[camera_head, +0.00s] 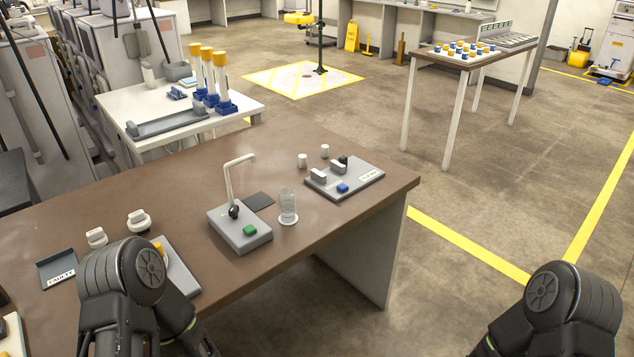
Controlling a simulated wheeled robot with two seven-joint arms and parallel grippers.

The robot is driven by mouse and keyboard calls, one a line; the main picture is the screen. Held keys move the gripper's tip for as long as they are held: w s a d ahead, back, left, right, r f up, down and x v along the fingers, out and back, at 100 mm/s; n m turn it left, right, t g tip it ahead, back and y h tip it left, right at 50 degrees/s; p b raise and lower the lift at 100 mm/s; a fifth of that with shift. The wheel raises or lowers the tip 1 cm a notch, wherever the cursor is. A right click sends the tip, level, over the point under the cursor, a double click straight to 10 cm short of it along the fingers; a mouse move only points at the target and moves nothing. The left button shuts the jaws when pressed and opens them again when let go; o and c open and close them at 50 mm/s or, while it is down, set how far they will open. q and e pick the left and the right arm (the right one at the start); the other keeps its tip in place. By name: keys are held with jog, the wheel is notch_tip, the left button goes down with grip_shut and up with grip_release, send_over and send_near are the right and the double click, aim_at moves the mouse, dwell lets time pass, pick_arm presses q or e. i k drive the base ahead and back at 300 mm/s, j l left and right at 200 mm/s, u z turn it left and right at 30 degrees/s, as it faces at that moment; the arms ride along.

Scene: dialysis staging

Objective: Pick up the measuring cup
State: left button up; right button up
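A clear measuring cup (288,203) stands upright on the brown table, on a small pale round base, just right of a grey dispenser (240,232) with a white bent spout. Marks on the cup are too small to read. My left arm comes in at the lower left, over the table's near edge, and its gripper is hidden or out of the picture. My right arm shows only at the lower right corner, over the floor, with its gripper out of the picture. Neither arm touches the cup.
A dark flat pad (259,201) lies behind the dispenser. A grey tray with small parts (345,180) and two white caps are right of the cup. A labelled tray (57,270) and white knobs lie at left. Bare brown tabletop (180,195) is clear left of the dispenser.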

aim_at(287, 217)
jog(key=i+l, duration=0.2)
jog(key=i+l+u, duration=0.1)
jog(key=l, duration=0.35)
jog(key=i+l+u, duration=0.1)
jog(key=i+l, duration=0.25)
jog(key=l, duration=0.3)
jog(key=i+l+u, duration=0.1)
jog(key=l, duration=0.25)
jog(key=i, duration=0.1)
